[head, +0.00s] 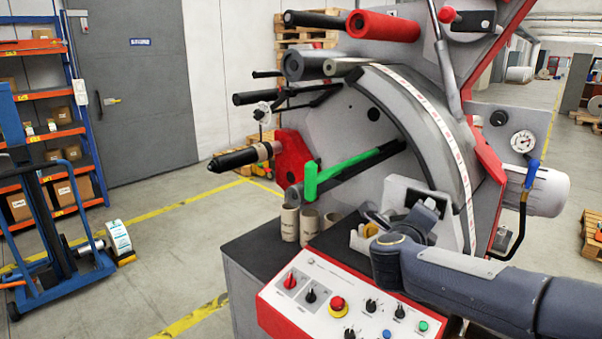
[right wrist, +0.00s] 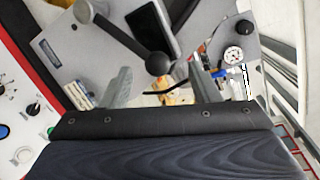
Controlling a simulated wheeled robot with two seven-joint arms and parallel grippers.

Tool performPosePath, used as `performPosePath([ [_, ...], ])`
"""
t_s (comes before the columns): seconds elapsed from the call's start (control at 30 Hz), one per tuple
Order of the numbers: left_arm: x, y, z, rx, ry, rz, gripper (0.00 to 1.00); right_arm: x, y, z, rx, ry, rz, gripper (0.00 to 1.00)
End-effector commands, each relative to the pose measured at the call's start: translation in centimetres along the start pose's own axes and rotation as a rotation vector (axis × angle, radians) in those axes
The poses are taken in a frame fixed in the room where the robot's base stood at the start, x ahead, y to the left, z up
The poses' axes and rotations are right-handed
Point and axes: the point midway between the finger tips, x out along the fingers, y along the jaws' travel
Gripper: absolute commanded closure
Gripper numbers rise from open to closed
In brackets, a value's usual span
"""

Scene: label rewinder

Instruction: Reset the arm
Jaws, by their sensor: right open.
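The rewinder's dark swing arm (head: 358,172) lies across the grey machine face in the head view. It slopes down to the left and ends in an upright green handle (head: 311,181). My right gripper (head: 400,222) is open above the right end of the control panel, in front of the machine face and apart from the green handle. In the right wrist view its two grey fingers (right wrist: 162,88) are spread with nothing held between them. A black lever with a round hub (right wrist: 157,63) shows beyond them. My left gripper is out of view.
The control panel (head: 345,300) with knobs and a red stop button lies in front. Cardboard cores (head: 290,223) stand on the black top. A black-tipped spindle (head: 235,158) sticks out left. A pressure gauge (head: 522,141) and blue-handled valve (head: 532,172) are at right.

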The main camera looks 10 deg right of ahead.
Motion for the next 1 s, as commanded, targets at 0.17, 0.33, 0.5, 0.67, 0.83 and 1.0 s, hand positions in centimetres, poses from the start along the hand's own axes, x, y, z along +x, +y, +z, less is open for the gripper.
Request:
performPosePath([
  [0.17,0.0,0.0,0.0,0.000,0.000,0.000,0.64,-3.4,-1.8,1.3,-0.247,-0.342,0.036,0.44],
  [0.33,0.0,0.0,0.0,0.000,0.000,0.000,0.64,-11.2,1.1,0.3,-0.682,-0.746,0.098,0.44],
  [0.5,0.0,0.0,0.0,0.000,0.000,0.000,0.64,-19.9,7.6,-5.8,-1.158,-1.074,0.219,0.44],
  [0.67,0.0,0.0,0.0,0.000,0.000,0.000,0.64,-25.6,12.5,-12.7,-1.483,-1.268,0.364,0.44],
  [0.83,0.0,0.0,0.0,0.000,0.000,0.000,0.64,-28.7,15.0,-17.5,-1.657,-1.371,0.480,0.44],
  [1.0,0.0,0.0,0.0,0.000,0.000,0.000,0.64,-29.4,15.6,-18.7,-1.698,-1.398,0.516,0.44],
])
